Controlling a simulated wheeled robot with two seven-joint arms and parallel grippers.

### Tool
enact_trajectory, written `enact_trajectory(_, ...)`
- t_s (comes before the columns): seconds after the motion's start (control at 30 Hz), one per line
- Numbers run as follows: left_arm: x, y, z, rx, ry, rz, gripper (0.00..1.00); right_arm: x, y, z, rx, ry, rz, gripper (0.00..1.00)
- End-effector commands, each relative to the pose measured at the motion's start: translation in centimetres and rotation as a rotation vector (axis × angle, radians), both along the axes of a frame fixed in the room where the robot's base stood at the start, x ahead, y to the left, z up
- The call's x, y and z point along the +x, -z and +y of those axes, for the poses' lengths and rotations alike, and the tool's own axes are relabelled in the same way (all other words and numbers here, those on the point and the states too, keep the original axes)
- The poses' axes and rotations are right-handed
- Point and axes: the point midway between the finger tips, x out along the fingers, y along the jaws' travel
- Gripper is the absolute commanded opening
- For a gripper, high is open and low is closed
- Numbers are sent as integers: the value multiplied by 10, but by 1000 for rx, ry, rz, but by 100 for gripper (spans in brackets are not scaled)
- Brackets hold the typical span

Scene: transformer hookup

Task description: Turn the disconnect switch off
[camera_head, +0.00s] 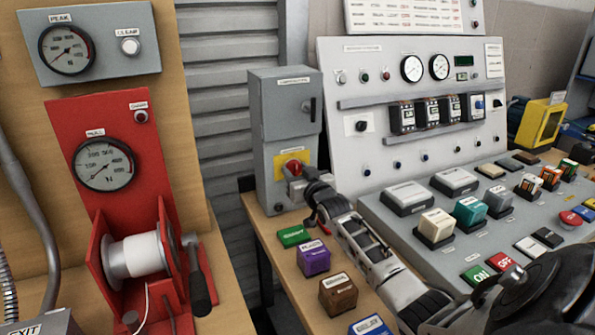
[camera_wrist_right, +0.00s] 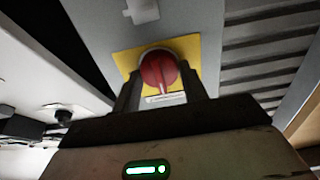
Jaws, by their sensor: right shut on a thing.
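The disconnect switch is a red rotary knob (camera_head: 293,167) on a yellow plate (camera_head: 307,160), low on the front of a grey upright box (camera_head: 282,105). In the right wrist view the red knob (camera_wrist_right: 158,70) sits between my two dark fingers, with its handle bar pointing down toward the gripper. My right gripper (camera_head: 295,182) is at the knob and shut on it. The yellow plate (camera_wrist_right: 187,50) shows around the knob. The fingers partly hide the lower plate and its label. My left gripper is not in view.
Green, purple and brown blocks (camera_head: 313,257) stand on the wooden table edge below my right arm. A sloped grey console (camera_head: 400,215) with several buttons is to the right. A red winch stand (camera_head: 110,150) is at the left. A gap separates the two benches.

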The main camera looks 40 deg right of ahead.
Motion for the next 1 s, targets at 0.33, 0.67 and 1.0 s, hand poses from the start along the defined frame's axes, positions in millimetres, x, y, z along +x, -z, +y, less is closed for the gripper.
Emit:
enact_trajectory(0.33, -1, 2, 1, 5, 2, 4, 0, 0, 1, 0, -22, 0, 8, 20)
enact_trajectory(0.67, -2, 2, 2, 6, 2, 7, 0, 0, 1, 0, -21, 0, 8, 64)
enact_trajectory(1.0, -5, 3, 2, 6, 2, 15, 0, 0, -9, 0, -20, 0, 4, 64)
